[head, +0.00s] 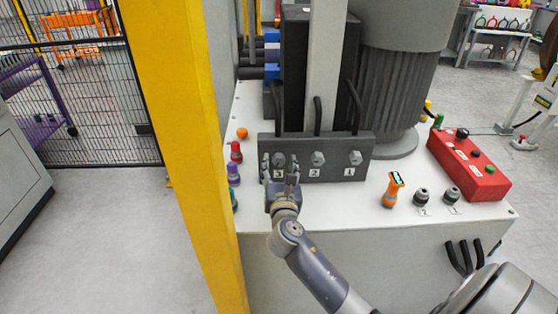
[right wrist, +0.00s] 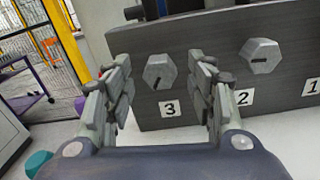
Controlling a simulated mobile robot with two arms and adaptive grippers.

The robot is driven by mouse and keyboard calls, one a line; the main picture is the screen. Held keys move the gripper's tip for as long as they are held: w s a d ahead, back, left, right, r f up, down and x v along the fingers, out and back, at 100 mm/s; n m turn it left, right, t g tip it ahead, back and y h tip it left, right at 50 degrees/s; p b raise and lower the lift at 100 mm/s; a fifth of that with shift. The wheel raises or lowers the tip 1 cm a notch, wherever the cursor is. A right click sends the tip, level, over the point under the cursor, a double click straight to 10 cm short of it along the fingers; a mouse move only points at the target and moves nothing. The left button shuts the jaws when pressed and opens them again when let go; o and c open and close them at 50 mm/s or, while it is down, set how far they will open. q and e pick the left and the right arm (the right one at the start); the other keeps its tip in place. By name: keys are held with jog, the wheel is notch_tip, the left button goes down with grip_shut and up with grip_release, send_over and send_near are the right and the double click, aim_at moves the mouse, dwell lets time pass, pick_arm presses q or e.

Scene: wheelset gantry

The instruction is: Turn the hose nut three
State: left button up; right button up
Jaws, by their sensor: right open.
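The hose nut three is a grey hex nut with a dark line on its face. In the right wrist view the nut (right wrist: 159,71) sits above the label 3 on a dark grey block (right wrist: 185,37). In the head view the nut (head: 279,159) is at the left end of the block (head: 330,144). My right gripper (head: 280,172) is open in front of it. In the right wrist view the nut appears between the two spread fingers of the gripper (right wrist: 163,82), with space on both sides. I cannot tell whether the fingertips reach around it. My left gripper is not in view.
Nut two (head: 317,158) and nut one (head: 355,157) are to the right on the block. An orange handheld tool (head: 394,188) and a red button box (head: 468,165) are on the white bench top. A yellow post (head: 180,150) stands close on the left.

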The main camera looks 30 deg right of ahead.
jog(key=shift+x, duration=1.05)
jog(key=c, duration=0.8)
jog(key=shift+c, duration=1.4)
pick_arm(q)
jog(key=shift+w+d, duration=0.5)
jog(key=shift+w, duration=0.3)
